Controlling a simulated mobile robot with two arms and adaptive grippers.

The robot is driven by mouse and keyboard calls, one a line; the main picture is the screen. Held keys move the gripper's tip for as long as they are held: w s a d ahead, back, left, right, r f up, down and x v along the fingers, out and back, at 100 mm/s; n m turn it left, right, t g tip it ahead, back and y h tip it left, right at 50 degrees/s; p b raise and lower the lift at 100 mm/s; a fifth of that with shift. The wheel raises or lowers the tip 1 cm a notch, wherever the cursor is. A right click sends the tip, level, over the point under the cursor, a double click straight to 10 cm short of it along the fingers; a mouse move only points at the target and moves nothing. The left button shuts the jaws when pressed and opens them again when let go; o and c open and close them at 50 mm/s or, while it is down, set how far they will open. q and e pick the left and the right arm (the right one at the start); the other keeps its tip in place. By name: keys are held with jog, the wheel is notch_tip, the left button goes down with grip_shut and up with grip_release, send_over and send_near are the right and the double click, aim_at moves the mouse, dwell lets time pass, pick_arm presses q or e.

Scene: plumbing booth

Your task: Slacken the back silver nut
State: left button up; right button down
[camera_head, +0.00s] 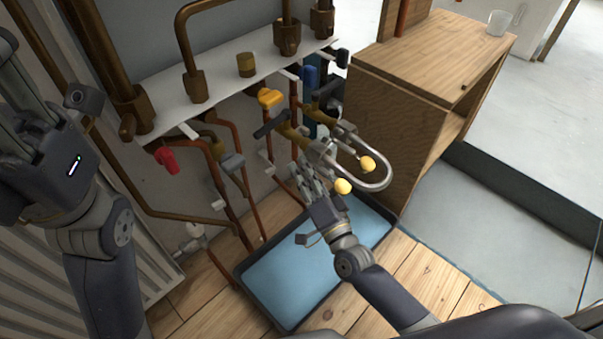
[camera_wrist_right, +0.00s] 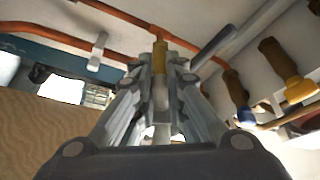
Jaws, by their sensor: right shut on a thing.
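My right gripper (camera_head: 307,173) is at the valve pipes, just below the silver metal parts (camera_head: 314,150) at the ends of the brass valve pieces. In the right wrist view its fingers (camera_wrist_right: 160,85) are closed around the end of an upright brass fitting (camera_wrist_right: 160,58). The fingers cover what they grip, so no silver nut shows clearly there. A second silver part (camera_head: 345,128) shows farther back in the head view. My left gripper (camera_head: 25,110) is raised at the left edge, away from the pipes; its finger opening is unclear.
A yellow valve handle (camera_head: 269,97) and a red one (camera_head: 165,159) are nearby. A blue-bottomed tray (camera_head: 290,282) lies below. A wooden cabinet (camera_head: 375,135) stands close on the right.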

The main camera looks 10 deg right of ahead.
jog(key=shift+w+d+r+n, duration=0.1)
jog(key=shift+w+d+n, duration=0.1)
jog(key=shift+d+n, duration=0.15)
jog(key=c, duration=1.6)
grip_release()
jog(key=shift+d, duration=0.1)
jog(key=shift+c, duration=0.2)
